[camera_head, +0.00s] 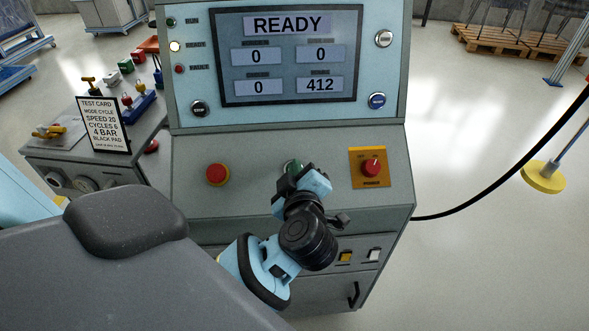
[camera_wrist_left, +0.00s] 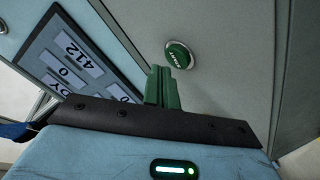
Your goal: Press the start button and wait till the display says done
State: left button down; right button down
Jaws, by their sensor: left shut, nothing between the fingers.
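The green start button (camera_wrist_left: 179,55) sits in a silver ring on the grey panel in the left wrist view. In the head view it is mostly hidden behind my left gripper (camera_head: 291,172). The green fingers of my left gripper (camera_wrist_left: 162,88) are shut and empty, pointing at the panel close by the button. A small gap seems to show between fingertips and button; contact cannot be made out for certain. The display (camera_head: 290,55) reads READY, with three fields at 0 and one at 412. My right gripper is not in view.
A red stop-type button (camera_head: 217,174) lies left of my gripper, and a red rotary switch on an orange plate (camera_head: 369,167) lies right. A test card (camera_head: 103,124) stands on the side bench.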

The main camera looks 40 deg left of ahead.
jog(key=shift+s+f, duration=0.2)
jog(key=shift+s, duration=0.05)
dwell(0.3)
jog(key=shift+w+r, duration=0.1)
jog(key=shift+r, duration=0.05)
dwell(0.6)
pick_arm(q)
jog(key=shift+w+a+f, duration=0.1)
jog(key=shift+f, duration=0.05)
dwell(0.6)
jog(key=shift+f, duration=0.25)
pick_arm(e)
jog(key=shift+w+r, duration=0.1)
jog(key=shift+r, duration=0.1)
